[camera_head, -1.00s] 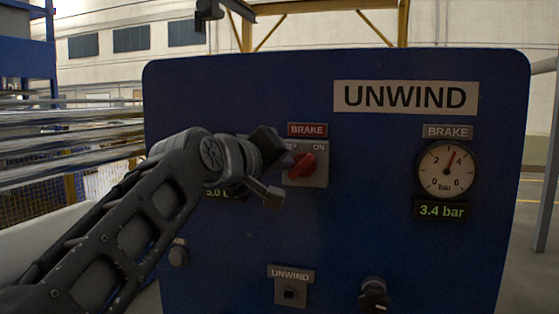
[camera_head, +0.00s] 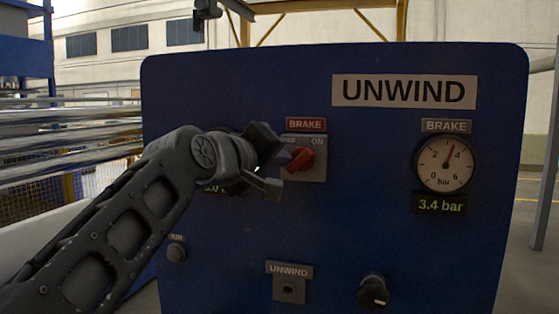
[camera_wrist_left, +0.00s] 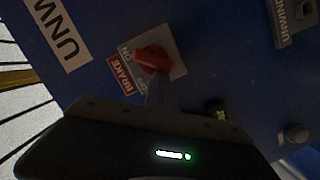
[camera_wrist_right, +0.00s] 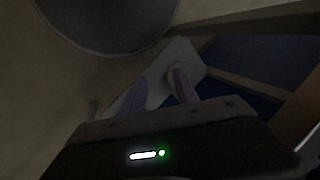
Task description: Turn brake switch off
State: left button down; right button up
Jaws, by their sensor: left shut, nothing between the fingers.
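The red brake switch (camera_head: 301,160) sits on a grey plate (camera_head: 317,172) under a red BRAKE label (camera_head: 306,125). Its handle slants up to the right, toward the ON mark. OFF is at the upper left, partly covered by my gripper. My left gripper (camera_head: 284,159) is shut and empty, with its fingertips just left of the knob. In the left wrist view the finger (camera_wrist_left: 155,92) reaches the edge of the red knob (camera_wrist_left: 154,58); I cannot tell whether they touch. My right gripper (camera_wrist_right: 160,88) shows only in the right wrist view, with its fingers apart.
The blue panel (camera_head: 390,250) carries an UNWIND sign (camera_head: 404,92), a pressure gauge (camera_head: 445,164) with a 3.4 bar readout (camera_head: 440,204), an UNWIND switch (camera_head: 289,289), and a black knob (camera_head: 373,291). My left arm partly hides another readout. Metal rollers (camera_head: 70,125) lie at left.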

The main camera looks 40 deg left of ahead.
aim_at(290, 174)
pick_arm(q)
jog(key=shift+f+n+b, duration=0.2)
jog(key=shift+n+b, duration=0.1)
jog(key=shift+n, duration=0.1)
jog(key=n+b, duration=0.1)
jog(key=n, duration=0.1)
jog(key=f+n+t+b, duration=0.1)
jog(key=n, duration=0.1)
jog(key=f+n+t+b, duration=0.1)
jog(key=n+b, duration=0.1)
jog(key=shift+d+h, duration=0.2)
jog(key=shift+h, duration=0.1)
jog(key=n, duration=0.2)
jog(key=n+b, duration=0.1)
jog(key=shift+w+d+f+n+t, duration=0.15)
jog(key=shift+d+f+n+t, duration=0.15)
jog(key=shift+f, duration=0.1)
jog(key=n, duration=0.2)
jog(key=shift+w+d+f+n+t+y, duration=0.1)
jog(key=shift+d+f+n+t+y, duration=0.05)
jog(key=shift+d+n+t+y, duration=0.2)
jog(key=shift+n, duration=0.25)
jog(key=shift+w+d+f, duration=0.1)
jog(key=shift+d, duration=0.05)
jog(key=shift+d+f, duration=0.1)
jog(key=shift+d, duration=0.05)
